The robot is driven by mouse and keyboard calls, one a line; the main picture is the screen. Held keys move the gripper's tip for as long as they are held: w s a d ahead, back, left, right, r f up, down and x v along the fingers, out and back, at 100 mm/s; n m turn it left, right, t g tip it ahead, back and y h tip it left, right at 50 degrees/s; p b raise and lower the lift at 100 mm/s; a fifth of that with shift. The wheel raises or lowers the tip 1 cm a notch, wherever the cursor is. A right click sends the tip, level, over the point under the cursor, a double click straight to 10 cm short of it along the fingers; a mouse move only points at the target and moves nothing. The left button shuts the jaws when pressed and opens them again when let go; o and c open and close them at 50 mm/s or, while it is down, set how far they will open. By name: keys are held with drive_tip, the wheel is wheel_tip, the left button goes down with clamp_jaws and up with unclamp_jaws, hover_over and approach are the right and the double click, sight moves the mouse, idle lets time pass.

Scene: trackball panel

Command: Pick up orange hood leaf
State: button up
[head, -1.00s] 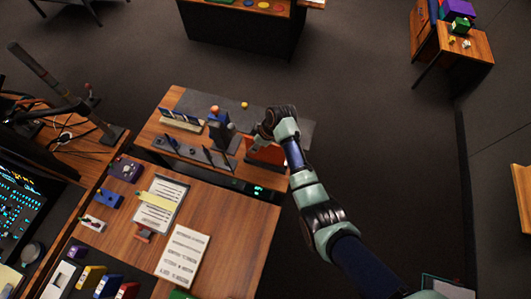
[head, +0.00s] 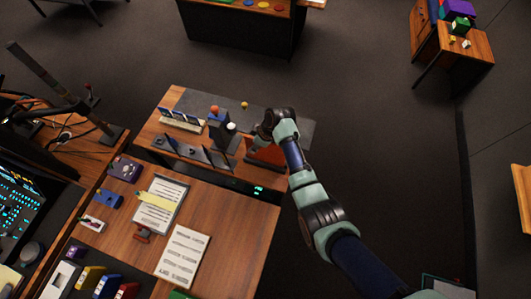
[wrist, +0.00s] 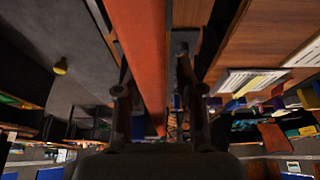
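The orange hood leaf (head: 264,153) stands at the right end of the small wooden panel table in the head view, partly covered by my gripper and wrist. In the wrist view the orange leaf (wrist: 140,45) runs as a long tilted band from the top edge down between the two fingers. My gripper (wrist: 155,65) is open around it. A grey gap shows between the leaf and the right finger, while the left fingertip overlaps the leaf's left edge. I cannot tell whether that finger touches it. In the head view my gripper (head: 262,136) is at the leaf, its fingertips hard to make out.
On the panel table (head: 158,123), a dark block with a white ball (head: 231,126), an orange ball (head: 214,109) and several upright dark plates stand left of the leaf. A yellow ball (head: 244,105) is behind. A clipboard (head: 160,204) lies on the nearer desk.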

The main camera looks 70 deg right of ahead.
clamp_jaws()
